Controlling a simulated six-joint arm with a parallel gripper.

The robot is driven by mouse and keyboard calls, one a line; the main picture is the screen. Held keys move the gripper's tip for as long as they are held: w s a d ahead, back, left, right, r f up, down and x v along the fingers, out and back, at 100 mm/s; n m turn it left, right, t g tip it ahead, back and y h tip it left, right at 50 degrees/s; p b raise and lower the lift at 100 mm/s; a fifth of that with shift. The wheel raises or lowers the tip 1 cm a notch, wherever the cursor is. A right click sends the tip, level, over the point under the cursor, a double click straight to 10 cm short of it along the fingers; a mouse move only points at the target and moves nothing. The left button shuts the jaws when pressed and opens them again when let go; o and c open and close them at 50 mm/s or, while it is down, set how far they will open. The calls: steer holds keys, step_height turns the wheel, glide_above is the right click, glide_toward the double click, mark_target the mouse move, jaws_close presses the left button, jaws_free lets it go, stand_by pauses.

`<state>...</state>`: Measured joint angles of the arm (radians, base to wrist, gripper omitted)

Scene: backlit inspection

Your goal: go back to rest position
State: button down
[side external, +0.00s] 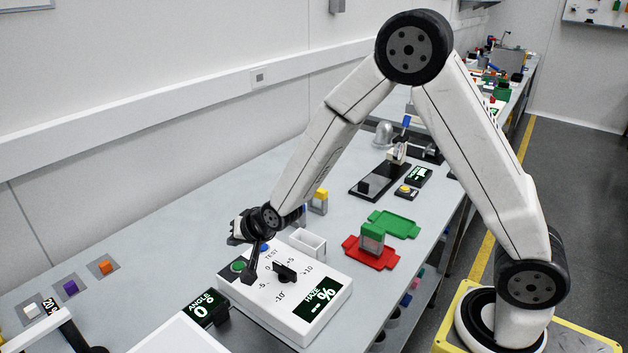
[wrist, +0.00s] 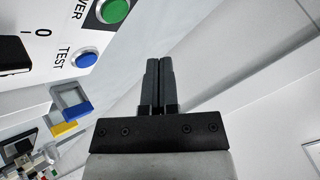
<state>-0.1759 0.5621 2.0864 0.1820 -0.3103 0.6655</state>
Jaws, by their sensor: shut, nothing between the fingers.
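My gripper (side external: 252,272) hangs over the left part of a white control box (side external: 313,315) in the side external view. Its fingers point down close to the panel, near the green button (side external: 238,266); I cannot tell whether they touch it. In the wrist view the two dark fingers of my gripper (wrist: 158,65) lie together with nothing between them. That view also shows the green button (wrist: 112,10) and the blue TEST button (wrist: 86,57), both beside the fingers. The box has a black knob (side external: 285,271) with an angle scale and a HAZE display (side external: 322,297).
A small ANGLE display (side external: 205,308) stands left of the box. Orange, purple and white blocks sit at the left. The wall runs behind the table.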

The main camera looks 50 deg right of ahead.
steer(key=shift+r, duration=0.45)
steer(key=shift+s, duration=0.1)
steer(key=s+d+n+g, duration=0.1)
steer(key=s, duration=0.2)
steer(key=s+d+r+n+g, duration=0.1)
steer(key=s+d, duration=0.1)
steer(key=s, duration=0.1)
steer(key=s+d+n+g, duration=0.1)
steer(key=s, duration=0.2)
steer(key=shift+s+d+r+n, duration=0.15)
steer(key=shift+s+r+n, duration=0.1)
steer(key=shift+r+n, duration=0.15)
steer(key=s+d+n+g+h, duration=0.1)
steer(key=s+d+n+g, duration=0.2)
steer(key=s, duration=0.9)
steer(key=shift+s+d+r+n+g, duration=0.15)
steer(key=shift+d+r+n+g, duration=0.15)
steer(key=shift+n, duration=0.2)
